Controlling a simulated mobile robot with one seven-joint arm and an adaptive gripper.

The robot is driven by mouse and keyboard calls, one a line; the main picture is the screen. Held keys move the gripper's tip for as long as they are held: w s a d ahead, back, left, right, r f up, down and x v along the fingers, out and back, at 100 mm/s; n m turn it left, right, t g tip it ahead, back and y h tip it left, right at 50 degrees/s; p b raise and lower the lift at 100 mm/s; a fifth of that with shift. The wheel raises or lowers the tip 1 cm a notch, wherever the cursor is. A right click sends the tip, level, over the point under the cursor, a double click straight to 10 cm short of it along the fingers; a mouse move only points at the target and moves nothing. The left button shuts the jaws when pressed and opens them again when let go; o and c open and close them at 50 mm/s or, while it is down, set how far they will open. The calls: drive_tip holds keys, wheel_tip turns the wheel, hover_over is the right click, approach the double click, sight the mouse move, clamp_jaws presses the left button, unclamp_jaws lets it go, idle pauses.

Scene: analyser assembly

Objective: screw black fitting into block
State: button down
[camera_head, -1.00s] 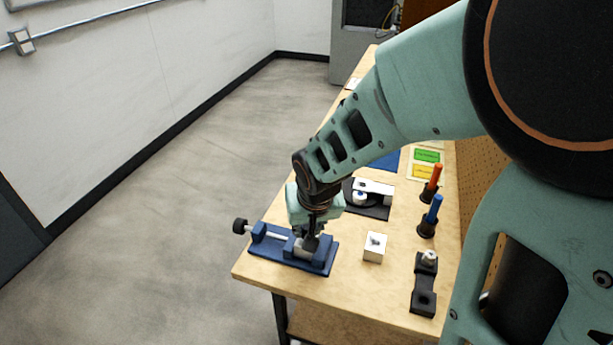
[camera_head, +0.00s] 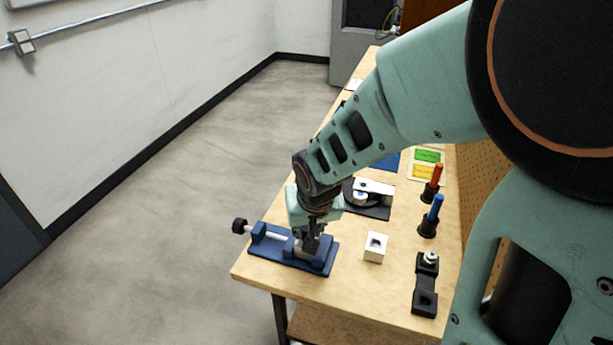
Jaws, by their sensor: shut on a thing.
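My gripper (camera_head: 311,244) points down over the blue vise (camera_head: 284,254) at the near left of the bench. It is shut on the black fitting, which is mostly hidden by the fingers. A grey block (camera_head: 299,252) sits between the vise jaws, directly under the fingertips. The fitting is at the top of the block; I cannot tell how deep it sits in it.
A black holder (camera_head: 425,285) is farther right. Blue (camera_head: 432,215) and orange-handled (camera_head: 433,182) tools stand upright behind. A black-and-white fixture (camera_head: 371,196) lies beyond the vise. Bare wood lies between them.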

drive_tip(key=shift+f+b, duration=0.25)
drive_tip(key=shift+b, duration=0.2)
drive_tip(key=shift+f+b, duration=0.1)
drive_tip(key=shift+b, duration=0.4)
drive_tip(key=m+h+b, duration=0.1)
drive_tip(key=m+b, duration=0.2)
drive_tip(key=b, duration=0.2)
drive_tip(key=shift+a, duration=0.15)
drive_tip(key=shift+r+m+h+b, duration=0.3)
drive_tip(key=shift+m+b, duration=0.1)
drive_tip(key=shift+m, duration=0.1)
drive_tip(key=shift+f, duration=0.15)
drive_tip(key=shift+f+m+h+b, duration=0.15)
drive_tip(key=shift+m+h+b, duration=0.15)
drive_tip(key=shift+m+b, duration=0.65)
drive_tip(key=shift+w+a+m+h+b, duration=0.1)
drive_tip(key=shift+m+h+b, duration=0.2)
drive_tip(key=shift+m+b, duration=0.45)
drive_tip(key=shift+r+m+g, duration=0.25)
drive_tip(key=shift+m+g, duration=0.05)
